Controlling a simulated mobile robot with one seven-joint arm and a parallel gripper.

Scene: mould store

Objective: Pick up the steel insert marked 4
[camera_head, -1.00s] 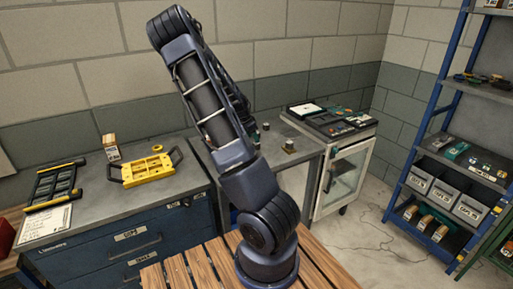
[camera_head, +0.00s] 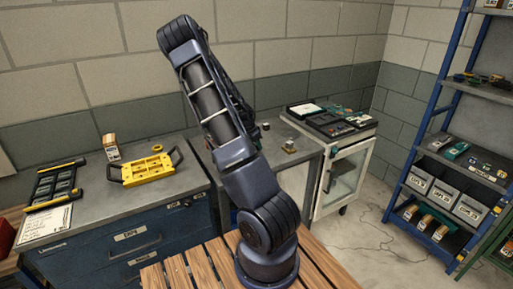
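A small block (camera_head: 289,147) with a steel-and-brass look stands on the grey bench top (camera_head: 305,166), right of my arm. Its marking is too small to read, so I cannot tell if it is the insert marked 4. Another small dark piece (camera_head: 265,126) stands farther back, close beside my arm in the picture. My arm rises in front of the bench, bends at the top and comes down behind itself. My gripper is hidden behind my own arm links, so its fingers and anything in them do not show.
A yellow frame with dark handles (camera_head: 148,170) and a black rack (camera_head: 55,186) lie on the left bench. A glass-door cabinet (camera_head: 343,178) bears dark trays (camera_head: 330,122). A blue shelf rack (camera_head: 437,130) with grey bins stands right. Wooden slats (camera_head: 205,266) lie in front.

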